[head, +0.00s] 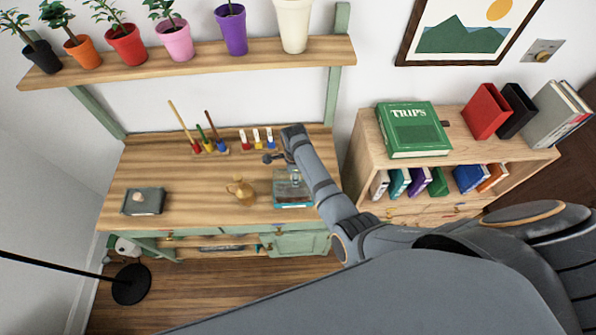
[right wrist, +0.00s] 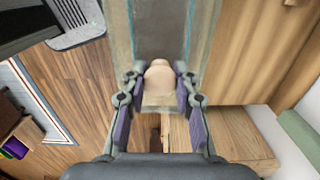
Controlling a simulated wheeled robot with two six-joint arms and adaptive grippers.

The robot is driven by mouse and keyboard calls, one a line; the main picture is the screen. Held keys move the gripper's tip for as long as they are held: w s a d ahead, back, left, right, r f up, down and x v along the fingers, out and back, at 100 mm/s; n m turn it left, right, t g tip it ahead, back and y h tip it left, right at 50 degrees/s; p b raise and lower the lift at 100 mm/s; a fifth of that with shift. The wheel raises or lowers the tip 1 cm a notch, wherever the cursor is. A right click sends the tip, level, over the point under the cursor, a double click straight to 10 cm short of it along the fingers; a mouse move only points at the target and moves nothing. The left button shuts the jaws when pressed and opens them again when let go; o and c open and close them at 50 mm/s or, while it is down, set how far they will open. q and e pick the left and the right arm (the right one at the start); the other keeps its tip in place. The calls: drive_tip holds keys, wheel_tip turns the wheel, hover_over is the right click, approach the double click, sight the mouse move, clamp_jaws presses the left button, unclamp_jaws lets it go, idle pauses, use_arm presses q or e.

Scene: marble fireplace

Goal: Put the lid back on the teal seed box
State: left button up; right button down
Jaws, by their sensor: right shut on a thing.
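The teal seed box (head: 292,204) is on the desk, right of the brass jug; its teal lower edge shows, and the part above looks see-through. My right gripper (right wrist: 159,90) is shut on a pale round knob (right wrist: 159,74) in the right wrist view. Behind the knob is a flat, greyish-teal, see-through panel (right wrist: 160,25), apparently the lid. In the head view my right arm reaches over the back of the box; its fingertips are hard to make out. Whether lid and box touch, I cannot tell. My left gripper is not in view.
A brass jug (head: 241,190) stands left of the box. A dark flat square thing (head: 142,202) with a pale piece on top is at the desk's left. Pegs (head: 208,143) and small bottles (head: 256,140) stand at the back. A bookcase (head: 372,150) is at right.

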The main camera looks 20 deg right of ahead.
drive_tip(key=shift+a, duration=0.25)
drive_tip(key=shift+w+a+f, duration=0.2)
drive_tip(key=shift+w+a, duration=0.15)
drive_tip(key=shift+a, duration=0.2)
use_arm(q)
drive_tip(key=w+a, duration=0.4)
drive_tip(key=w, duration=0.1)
use_arm(e)
drive_tip(key=shift+s+d+r+p, duration=0.1)
drive_tip(key=shift+d+r+p, duration=0.1)
drive_tip(key=shift+p, duration=0.15)
wheel_tip(320, 180, down, 3)
drive_tip(key=shift+s+d+f+b, duration=0.1)
drive_tip(key=shift+s+b, duration=0.05)
drive_tip(key=shift+b, duration=1)
wheel_tip(320, 180, down, 3)
drive_tip(key=shift+r+b, duration=0.2)
drive_tip(key=shift+b, duration=0.65)
drive_tip(key=shift+f+b, duration=0.3)
drive_tip(key=shift+f, duration=0.15)
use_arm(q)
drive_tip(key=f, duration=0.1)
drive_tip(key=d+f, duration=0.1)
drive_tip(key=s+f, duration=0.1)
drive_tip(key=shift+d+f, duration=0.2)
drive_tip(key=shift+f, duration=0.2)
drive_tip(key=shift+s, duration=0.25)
